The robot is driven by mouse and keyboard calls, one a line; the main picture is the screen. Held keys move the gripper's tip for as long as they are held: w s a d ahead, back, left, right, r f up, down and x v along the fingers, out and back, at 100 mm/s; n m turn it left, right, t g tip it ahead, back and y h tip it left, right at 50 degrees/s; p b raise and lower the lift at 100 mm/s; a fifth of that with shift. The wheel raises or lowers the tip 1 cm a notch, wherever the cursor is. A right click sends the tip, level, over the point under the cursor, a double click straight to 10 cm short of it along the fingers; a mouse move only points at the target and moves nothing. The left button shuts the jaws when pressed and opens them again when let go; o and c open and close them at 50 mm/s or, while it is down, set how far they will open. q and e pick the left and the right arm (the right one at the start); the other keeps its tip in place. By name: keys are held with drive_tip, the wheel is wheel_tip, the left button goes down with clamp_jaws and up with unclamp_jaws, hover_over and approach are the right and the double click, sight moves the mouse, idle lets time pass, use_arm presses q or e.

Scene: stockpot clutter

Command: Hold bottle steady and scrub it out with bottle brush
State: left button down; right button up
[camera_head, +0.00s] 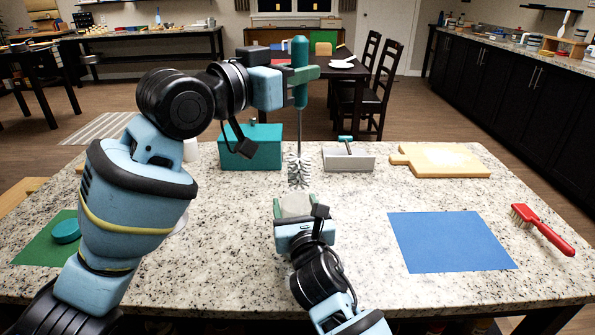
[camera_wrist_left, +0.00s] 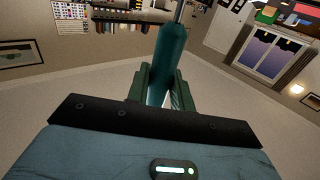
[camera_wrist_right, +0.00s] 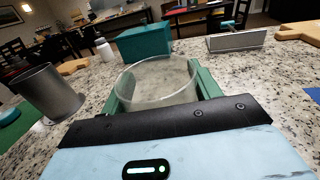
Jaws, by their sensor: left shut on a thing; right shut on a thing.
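The bottle brush has a teal handle (camera_head: 300,60), a thin metal shaft and pale bristles (camera_head: 299,170) pointing down. My left gripper (camera_head: 302,76) is shut on the handle and holds the brush upright in the air; the handle also shows in the left wrist view (camera_wrist_left: 167,60). The clear bottle (camera_head: 296,205) stands on the counter, its round open mouth up (camera_wrist_right: 160,78). My right gripper (camera_head: 294,212) is shut around its sides. The bristles show just above the bottle in the head view, outside it. No brush shows in the right wrist view.
A teal box (camera_head: 250,152) and a grey tray (camera_head: 348,162) stand behind the bottle. A cutting board (camera_head: 440,160), blue mat (camera_head: 450,242) and red brush (camera_head: 542,228) lie right. A grey metal cup (camera_wrist_right: 50,92) stands left. A teal lid (camera_head: 65,232) lies on a green mat (camera_head: 40,245).

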drive_tip(key=o, duration=1.2)
drive_tip(key=shift+s, duration=0.1)
drive_tip(key=s+d, duration=0.2)
drive_tip(key=s, duration=0.9)
drive_tip(key=shift+s+d, duration=0.15)
drive_tip(key=shift+s, duration=0.15)
use_arm(q)
drive_tip(key=shift+s, duration=0.1)
use_arm(e)
drive_tip(key=shift+s+f, duration=0.1)
